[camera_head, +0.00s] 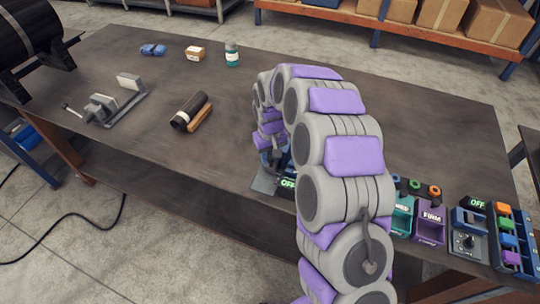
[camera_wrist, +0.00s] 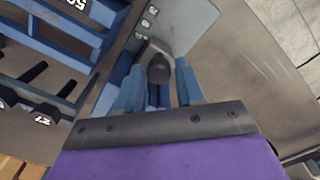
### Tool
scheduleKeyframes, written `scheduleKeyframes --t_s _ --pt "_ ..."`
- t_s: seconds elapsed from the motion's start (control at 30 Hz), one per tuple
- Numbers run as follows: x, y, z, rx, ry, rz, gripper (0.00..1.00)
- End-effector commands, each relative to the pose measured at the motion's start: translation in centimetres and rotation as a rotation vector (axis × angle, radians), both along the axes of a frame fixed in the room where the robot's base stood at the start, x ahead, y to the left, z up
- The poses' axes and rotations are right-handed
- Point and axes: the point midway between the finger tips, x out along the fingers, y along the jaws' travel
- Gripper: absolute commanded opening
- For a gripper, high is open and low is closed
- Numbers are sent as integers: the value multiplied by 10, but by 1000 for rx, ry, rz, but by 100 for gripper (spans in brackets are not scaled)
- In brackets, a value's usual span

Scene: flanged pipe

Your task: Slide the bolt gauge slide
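My gripper (camera_wrist: 158,82) shows in the wrist view with its two blue fingers apart. A dark round knob (camera_wrist: 157,68) sits between the fingers, with a small gap visible on each side. It appears to belong to a blue and grey gauge with a light grey plate (camera_wrist: 183,22). In the head view, my arm curves down to the gauge's grey base (camera_head: 264,183) near the table's front edge. A dark display reading OFF (camera_head: 287,183) is beside it. My arm hides much of the gauge there. I cannot tell whether the fingers touch the knob.
Blue racks (camera_wrist: 65,35) stand left of the fingers in the wrist view. Coloured bins (camera_head: 430,222) and another OFF-display device (camera_head: 468,230) are at the table's right front. A dark cylinder (camera_head: 190,112) and a grey fixture (camera_head: 112,105) are at left. The table's middle is mostly clear.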

Motion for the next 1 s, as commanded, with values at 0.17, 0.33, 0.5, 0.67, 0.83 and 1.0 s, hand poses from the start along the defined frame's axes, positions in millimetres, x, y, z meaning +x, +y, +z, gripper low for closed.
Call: scheduleKeyframes --t_s 0.17,0.33,0.5,0.67,0.83,1.0 --pt "0 0 0 0 0 0 37" --pt "0 0 0 0 0 0 25" --pt "0 0 0 0 0 0 9" --pt "0 0 0 0 0 0 0" --pt "0 1 0 0 0 0 0" --pt "-1 1 0 0 0 0 0"
